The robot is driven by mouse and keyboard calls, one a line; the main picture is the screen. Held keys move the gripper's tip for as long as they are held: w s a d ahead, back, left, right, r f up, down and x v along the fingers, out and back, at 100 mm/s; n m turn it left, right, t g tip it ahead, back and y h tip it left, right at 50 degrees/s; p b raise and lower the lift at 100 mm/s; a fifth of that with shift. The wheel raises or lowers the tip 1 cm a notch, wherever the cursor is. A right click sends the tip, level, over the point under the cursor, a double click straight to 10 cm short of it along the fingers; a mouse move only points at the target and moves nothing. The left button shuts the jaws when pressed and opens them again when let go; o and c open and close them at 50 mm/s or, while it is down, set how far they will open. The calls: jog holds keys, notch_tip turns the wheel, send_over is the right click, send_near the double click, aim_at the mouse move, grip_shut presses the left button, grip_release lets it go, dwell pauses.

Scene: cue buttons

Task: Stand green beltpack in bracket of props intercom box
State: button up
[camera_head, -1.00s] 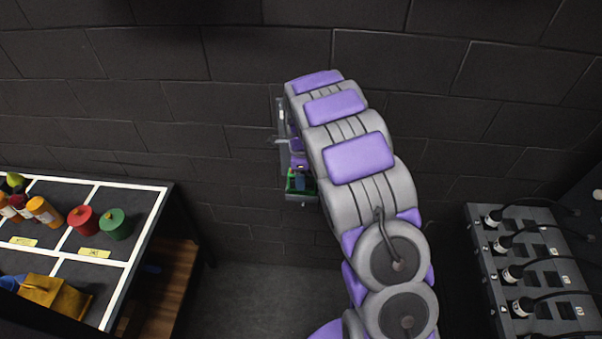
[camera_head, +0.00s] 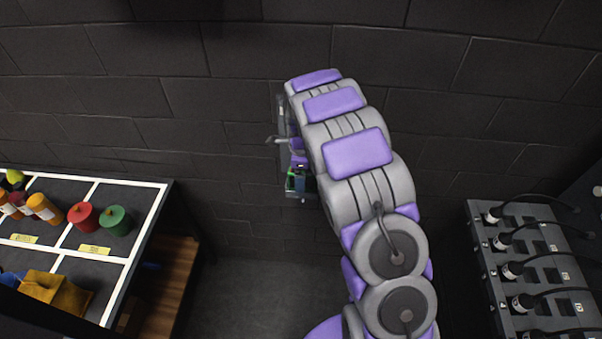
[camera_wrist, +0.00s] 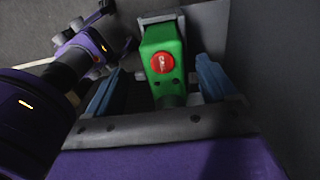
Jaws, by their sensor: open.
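The green beltpack (camera_wrist: 163,48) with a round red button stands between my blue fingers in the wrist view. A grey bracket (camera_wrist: 147,20) frames its far end. My gripper (camera_wrist: 160,88) is open, with a visible gap beside the beltpack on each side. In the head view my gripper (camera_head: 299,175) is at the wall box (camera_head: 281,113), at the low bracket (camera_head: 302,194). A bit of green shows there. My arm hides much of the box, and its label cannot be read. How deep the beltpack sits is hidden.
A partitioned table (camera_head: 140,235) with bottles and red and green pots stands at left. A grey panel (camera_head: 530,265) with plugged cables stands at right. The dark block wall (camera_head: 240,110) is close behind my gripper. Floor between table and arm is clear.

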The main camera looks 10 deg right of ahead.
jog(key=shift+r, duration=0.1)
notch_tip(320, 180, up, 16)
jog(key=p, duration=0.2)
jog(key=s+d+r+n+b, duration=0.1)
jog(key=s+r+n, duration=0.35)
jog(key=s, duration=0.35)
jog(key=s+f+n+b, duration=0.1)
jog(key=s+n, duration=0.7)
jog(key=s, duration=0.9)
jog(key=s+f+n+g+b, duration=0.1)
jog(key=s+n+b, duration=0.1)
jog(key=s+n, duration=0.7)
jog(key=s+a, duration=0.1)
jog(key=s, duration=0.7)
jog(key=shift+s+f, duration=0.15)
jog(key=shift+f, duration=0.1)
